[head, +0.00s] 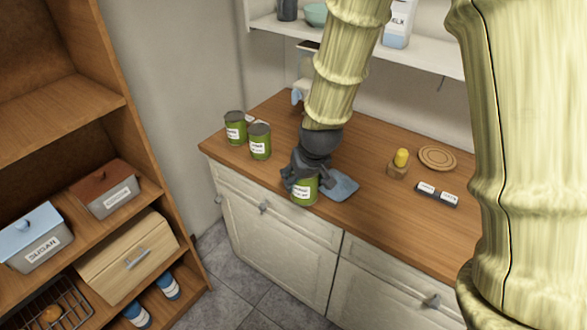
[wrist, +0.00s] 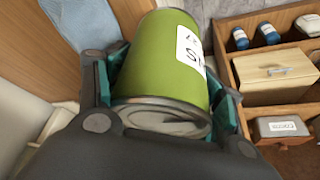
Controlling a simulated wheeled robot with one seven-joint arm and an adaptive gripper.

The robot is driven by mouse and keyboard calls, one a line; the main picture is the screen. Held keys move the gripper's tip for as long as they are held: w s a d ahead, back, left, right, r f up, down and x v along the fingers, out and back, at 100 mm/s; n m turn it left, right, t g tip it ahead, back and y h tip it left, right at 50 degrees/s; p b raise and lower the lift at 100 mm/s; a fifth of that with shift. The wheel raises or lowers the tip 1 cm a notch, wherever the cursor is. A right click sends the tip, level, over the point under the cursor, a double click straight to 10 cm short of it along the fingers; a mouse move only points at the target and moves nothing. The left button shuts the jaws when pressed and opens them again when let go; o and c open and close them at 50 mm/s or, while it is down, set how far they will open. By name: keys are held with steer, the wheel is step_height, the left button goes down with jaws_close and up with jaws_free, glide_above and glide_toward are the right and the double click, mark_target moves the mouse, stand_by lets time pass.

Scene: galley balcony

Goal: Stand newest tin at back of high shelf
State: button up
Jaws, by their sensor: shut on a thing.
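My gripper (head: 303,178) is shut on a green tin (head: 304,191) with a white label, at the front edge of the wooden counter. In the wrist view the same green tin (wrist: 165,62) sits between the two jaws, with its grey end facing the camera; its label is only partly readable. Two similar green tins, a left one (head: 235,128) and a right one (head: 260,141), stand upright on the counter's left end. I cannot tell from these views whether the held tin touches the counter. The dates on the labels are too small to read.
A brown shelf unit (head: 148,184) at left holds a sugar tin (head: 36,243), a brown-lidded tin (head: 105,192) and a bread box (head: 128,258). A blue cloth (head: 343,186), a yellow-topped item (head: 401,158) and a round mat (head: 437,158) lie on the counter. A white wall shelf (head: 430,62) is above.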

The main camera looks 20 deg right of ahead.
steer(key=shift+d, duration=0.15)
steer(key=shift+w, duration=0.4)
steer(key=w+p, duration=0.1)
steer(key=w, duration=0.3)
steer(key=w+d+f+p, duration=0.1)
steer(key=w+p, duration=0.1)
steer(key=w, duration=0.2)
steer(key=w+p, duration=0.1)
steer(key=w, duration=0.4)
steer(key=shift+w+d+f+p, duration=0.1)
steer(key=shift+d+f+p, duration=0.05)
steer(key=shift+d+p, duration=0.2)
steer(key=shift+w, duration=0.55)
steer(key=shift+w+d+f+p, duration=0.1)
steer(key=shift+w+p, duration=0.25)
steer(key=shift+p, duration=0.15)
steer(key=shift+f+p, duration=0.85)
steer(key=shift+f, duration=0.7)
steer(key=o, duration=1.4)
steer(key=shift+o, duration=0.2)
